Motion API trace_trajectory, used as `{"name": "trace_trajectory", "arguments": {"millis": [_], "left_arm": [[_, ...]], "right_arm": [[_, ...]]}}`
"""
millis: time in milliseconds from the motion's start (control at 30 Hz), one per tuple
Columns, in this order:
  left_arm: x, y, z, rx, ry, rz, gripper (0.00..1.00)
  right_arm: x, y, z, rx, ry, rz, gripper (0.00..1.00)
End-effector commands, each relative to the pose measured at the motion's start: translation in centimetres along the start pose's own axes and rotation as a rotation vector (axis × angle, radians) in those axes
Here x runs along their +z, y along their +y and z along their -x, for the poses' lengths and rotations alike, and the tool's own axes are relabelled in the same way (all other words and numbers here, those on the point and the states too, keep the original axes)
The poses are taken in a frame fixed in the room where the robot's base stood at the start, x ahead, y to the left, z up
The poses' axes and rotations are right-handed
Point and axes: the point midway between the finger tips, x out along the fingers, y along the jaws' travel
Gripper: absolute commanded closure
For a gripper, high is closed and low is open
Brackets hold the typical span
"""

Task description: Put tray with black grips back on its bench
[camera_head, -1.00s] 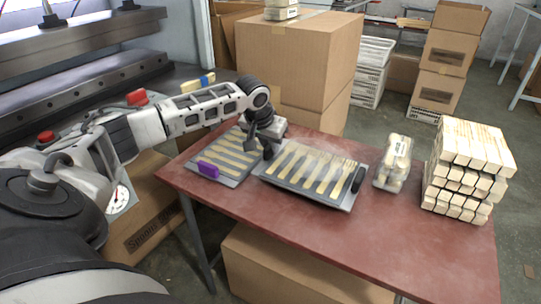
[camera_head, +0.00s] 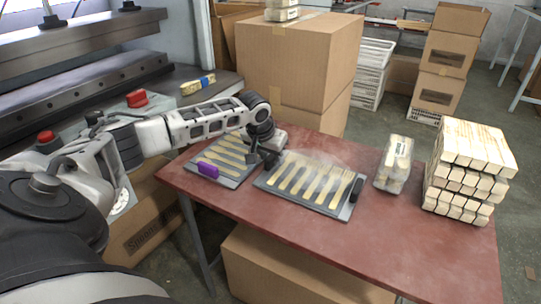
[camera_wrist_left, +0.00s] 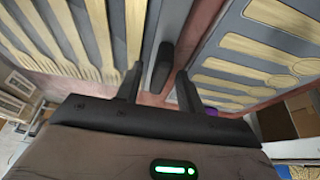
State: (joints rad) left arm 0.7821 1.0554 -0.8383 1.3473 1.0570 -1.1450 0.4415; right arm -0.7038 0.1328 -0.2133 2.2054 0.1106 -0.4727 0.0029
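The tray with black grips (camera_head: 277,192) is grey, holds several pale wooden forks, and lies flat on the red bench (camera_head: 330,240). Its right black grip (camera_head: 356,188) is in clear view. Its left grip shows in the left wrist view (camera_wrist_left: 160,66), between the fingertips. My left gripper (camera_head: 262,158) is above the tray's left end. In the left wrist view its fingers (camera_wrist_left: 159,84) stand apart on either side of the grip, with gaps showing, so it is open. My right gripper is in neither view.
A tray with a purple grip (camera_head: 208,170), holding wooden spoons, lies close to the left. A wrapped pack (camera_head: 394,165) and a stack of wood blanks (camera_head: 463,172) stand to the right. Cardboard boxes (camera_head: 297,65) stand behind. The bench front is clear.

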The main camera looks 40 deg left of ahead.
Motion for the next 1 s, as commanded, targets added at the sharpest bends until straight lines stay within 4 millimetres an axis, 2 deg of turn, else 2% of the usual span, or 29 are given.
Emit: {"name": "trace_trajectory", "arguments": {"millis": [167,400,600,767,1000], "left_arm": [[-0.1,-0.1,1.9,-0.001,0.002,0.0,0.62],[-0.2,-0.1,7.1,-0.002,0.003,-0.001,0.62],[-0.1,-0.1,10.5,-0.001,0.002,-0.001,0.62],[-0.1,0.0,11.9,0.0,0.0,0.001,0.62],[-0.1,0.0,12.1,0.0,0.0,0.001,0.62]], "right_arm": [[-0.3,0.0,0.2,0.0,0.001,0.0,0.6],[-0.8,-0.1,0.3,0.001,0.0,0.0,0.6],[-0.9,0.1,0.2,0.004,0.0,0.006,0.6],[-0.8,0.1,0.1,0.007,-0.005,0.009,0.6],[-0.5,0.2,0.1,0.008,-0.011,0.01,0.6]]}}
